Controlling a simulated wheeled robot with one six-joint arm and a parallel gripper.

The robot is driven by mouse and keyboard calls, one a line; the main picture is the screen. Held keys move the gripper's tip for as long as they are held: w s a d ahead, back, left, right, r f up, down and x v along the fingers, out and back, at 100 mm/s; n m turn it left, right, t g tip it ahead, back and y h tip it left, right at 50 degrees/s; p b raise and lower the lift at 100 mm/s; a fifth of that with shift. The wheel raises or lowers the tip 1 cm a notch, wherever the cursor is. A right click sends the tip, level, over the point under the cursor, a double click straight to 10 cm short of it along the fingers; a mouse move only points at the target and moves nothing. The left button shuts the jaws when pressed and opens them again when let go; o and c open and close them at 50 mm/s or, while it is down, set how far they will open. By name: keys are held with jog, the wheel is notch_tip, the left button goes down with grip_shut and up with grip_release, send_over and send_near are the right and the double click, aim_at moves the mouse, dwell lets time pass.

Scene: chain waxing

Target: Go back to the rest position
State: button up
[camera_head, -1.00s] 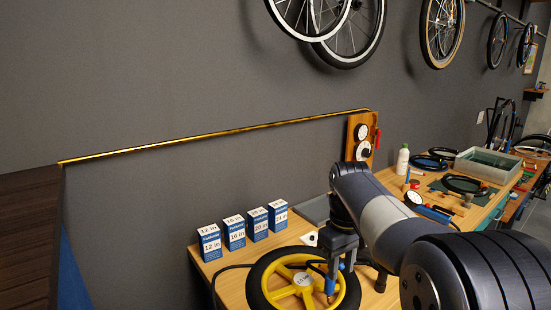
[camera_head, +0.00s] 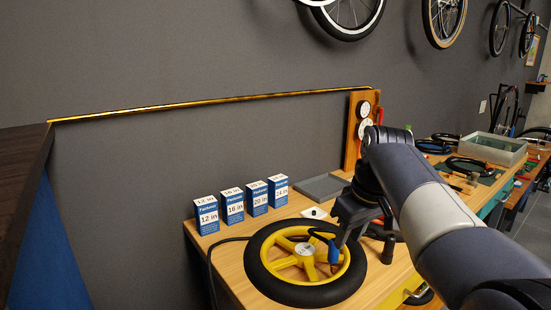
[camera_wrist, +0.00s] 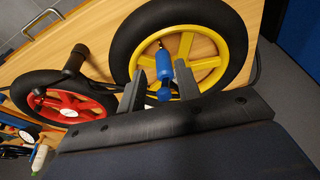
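The yellow-spoked wheel (camera_head: 277,262) lies flat on the wooden bench, and it also shows in the wrist view (camera_wrist: 208,48). A blue inflator head (camera_head: 333,253) with a dark hose stands at the wheel's valve, between the spokes. My gripper (camera_head: 364,238) is above and to the right of it. In the wrist view my gripper (camera_wrist: 160,88) has its two fingers spread. The blue inflator head (camera_wrist: 163,70) shows in the gap, with room on both sides, and does not look gripped. My arm hides part of the bench.
Several blue size boxes (camera_head: 232,206) stand at the back left of the bench. A grey tray (camera_head: 322,187) and an upright gauge board (camera_head: 359,125) are behind. A red-spoked wheel (camera_wrist: 68,106) lies beside the yellow one. A grey bin (camera_head: 497,149) stands further right.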

jog(key=shift+s+d+f+t+y+b, duration=0.15)
jog(key=shift+f+t+y+b, duration=0.35)
jog(key=shift+b, duration=1.55)
jog(key=p+v, duration=0.2)
jog(key=v, duration=0.5)
jog(key=shift+s, duration=0.1)
